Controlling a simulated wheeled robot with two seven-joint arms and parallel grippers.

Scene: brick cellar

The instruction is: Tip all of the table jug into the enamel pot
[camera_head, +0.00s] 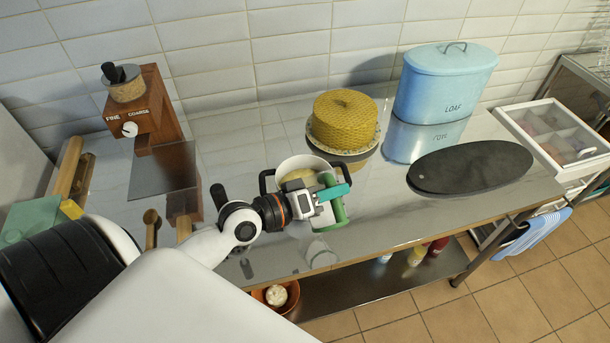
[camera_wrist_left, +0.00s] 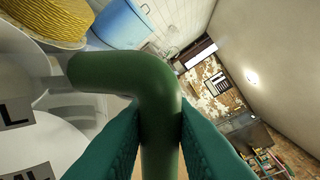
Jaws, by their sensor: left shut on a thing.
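The enamel pot (camera_head: 287,164), pale with dark side handles, stands on the steel table behind my left gripper. Something yellowish shows inside it. My left gripper (camera_head: 331,200), with teal fingers, is shut on the green handle of the table jug (camera_head: 337,211), at the pot's near right side. The thick bent handle (camera_wrist_left: 140,75) fills the middle of the left wrist view, between the fingers (camera_wrist_left: 160,135). The jug's body is mostly hidden by my gripper in the head view; its tilt and contents cannot be told. My right gripper is not in view.
A yellow woven-looking cake (camera_head: 343,118) and a blue LOAF bin (camera_head: 446,85) stand behind. A dark oval board (camera_head: 470,167) lies to the right. A wooden grinder (camera_head: 140,105) stands left. The table front right of my gripper is clear.

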